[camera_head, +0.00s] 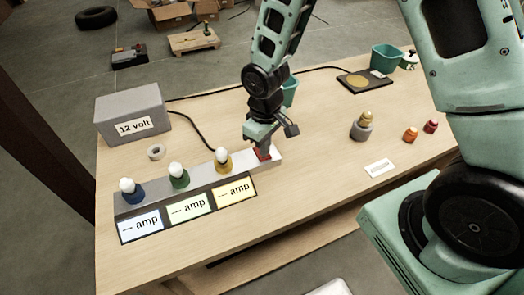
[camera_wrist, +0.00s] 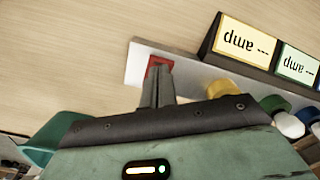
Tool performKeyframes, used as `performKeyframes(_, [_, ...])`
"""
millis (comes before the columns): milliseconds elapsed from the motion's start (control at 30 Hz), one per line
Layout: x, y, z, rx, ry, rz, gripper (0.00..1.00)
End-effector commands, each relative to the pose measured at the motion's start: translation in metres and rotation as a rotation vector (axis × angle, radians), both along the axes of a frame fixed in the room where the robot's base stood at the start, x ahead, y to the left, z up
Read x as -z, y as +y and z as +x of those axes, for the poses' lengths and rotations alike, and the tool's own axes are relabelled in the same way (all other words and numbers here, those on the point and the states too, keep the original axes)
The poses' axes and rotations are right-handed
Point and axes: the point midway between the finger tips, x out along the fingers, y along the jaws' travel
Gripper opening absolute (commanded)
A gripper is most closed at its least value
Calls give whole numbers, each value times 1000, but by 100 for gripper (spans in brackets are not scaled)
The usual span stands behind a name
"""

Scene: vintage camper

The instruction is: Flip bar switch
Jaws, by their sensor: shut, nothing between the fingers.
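A grey bar panel (camera_head: 192,184) lies on the wooden table, with blue, green and yellow bases carrying white-topped knobs. A red switch (camera_head: 263,154) sits near the panel's right end. It also shows in the wrist view (camera_wrist: 160,63), partly hidden behind my fingers. My gripper (camera_head: 262,150) is shut and empty, pointing down at the red switch. In the wrist view my fingertips (camera_wrist: 159,70) overlap the switch; whether they touch it I cannot tell. The switch's tilt is too small and covered to read.
A grey "12 volt" box (camera_head: 130,112) stands at the back left, with a black cable (camera_head: 200,128) running from it. Tape (camera_head: 156,152) lies behind the panel. Label cards (camera_head: 188,207) stand in front. Coloured weights (camera_head: 410,134) and teal bins (camera_head: 384,58) are at right.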

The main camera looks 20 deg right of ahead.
Motion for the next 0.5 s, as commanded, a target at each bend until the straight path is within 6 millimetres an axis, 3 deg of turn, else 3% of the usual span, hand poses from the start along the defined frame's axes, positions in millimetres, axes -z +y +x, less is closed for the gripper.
performKeyframes(500, [8, 0, 0, 0, 0, 0, 0])
